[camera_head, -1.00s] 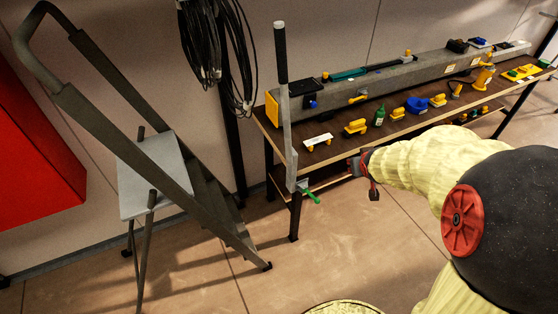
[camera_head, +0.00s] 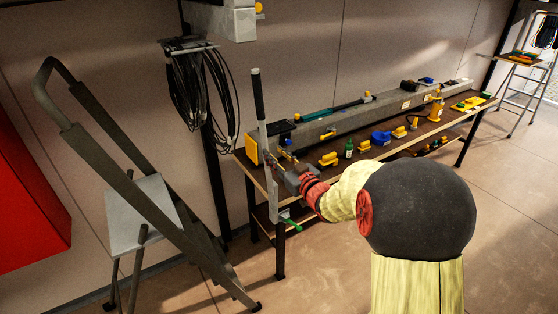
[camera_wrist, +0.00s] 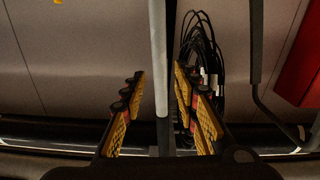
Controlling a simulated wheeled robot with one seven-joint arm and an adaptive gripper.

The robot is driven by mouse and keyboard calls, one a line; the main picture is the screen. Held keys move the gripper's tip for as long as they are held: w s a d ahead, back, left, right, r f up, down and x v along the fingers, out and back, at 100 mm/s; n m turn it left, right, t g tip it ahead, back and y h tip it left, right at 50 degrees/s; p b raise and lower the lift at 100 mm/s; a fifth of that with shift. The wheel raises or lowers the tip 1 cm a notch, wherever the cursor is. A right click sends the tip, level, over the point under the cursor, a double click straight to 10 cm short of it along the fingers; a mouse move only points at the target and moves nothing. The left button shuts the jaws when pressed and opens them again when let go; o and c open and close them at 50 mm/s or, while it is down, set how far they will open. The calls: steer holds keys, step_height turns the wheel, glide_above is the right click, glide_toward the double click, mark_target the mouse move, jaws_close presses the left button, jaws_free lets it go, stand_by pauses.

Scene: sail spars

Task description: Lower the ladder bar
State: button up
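The stepladder (camera_head: 130,190) stands at the left in the head view, with a dark hoop bar (camera_head: 52,72) at its top. An upright grey bar (camera_head: 266,135) with a black grip stands at the near end of the workbench, right of the ladder. My gripper (camera_head: 285,158) is beside this upright bar, below its black grip. In the wrist view my gripper (camera_wrist: 160,85) is open, and the upright bar (camera_wrist: 157,55) runs between the yellow finger pads, with a gap on both sides. The wrist view seems upside down; whether the pads touch the bar cannot be seen.
The workbench (camera_head: 300,176) holds a long grey beam (camera_head: 365,118) and several small yellow, blue and green items. Coiled black cables (camera_head: 203,92) hang on the wall behind. A red cabinet (camera_head: 30,180) is at far left.

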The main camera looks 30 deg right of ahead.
mark_target(266, 146)
steer(key=shift+w+a+b, duration=0.1)
steer(key=shift+w+b, duration=0.3)
steer(key=shift+w, duration=2.4)
steer(key=c, duration=0.7)
steer(key=shift+a+f+n, duration=2.4)
steer(key=shift+a, duration=1.9)
steer(key=shift+a+f+n, duration=2.4)
steer(key=shift+a, duration=1.85)
steer(key=a+f+n, duration=0.2)
steer(key=f+n, duration=0.1)
steer(key=f, duration=0.4)
steer(key=s+a+f+n, duration=0.1)
steer(key=f+n, duration=0.3)
steer(key=f, duration=0.4)
steer(key=shift+a+n, duration=0.3)
steer(key=shift+a, duration=0.6)
steer(key=shift+o, duration=0.2)
steer(key=shift+s+f, duration=0.1)
steer(key=shift+f, duration=0.2)
steer(key=o, duration=0.3)
steer(key=shift+f, duration=0.35)
steer(key=o, duration=0.6)
steer(key=shift+f, duration=0.1)
steer(key=o, duration=0.3)
steer(key=shift+o, duration=0.2)
steer(key=shift+r, duration=0.25)
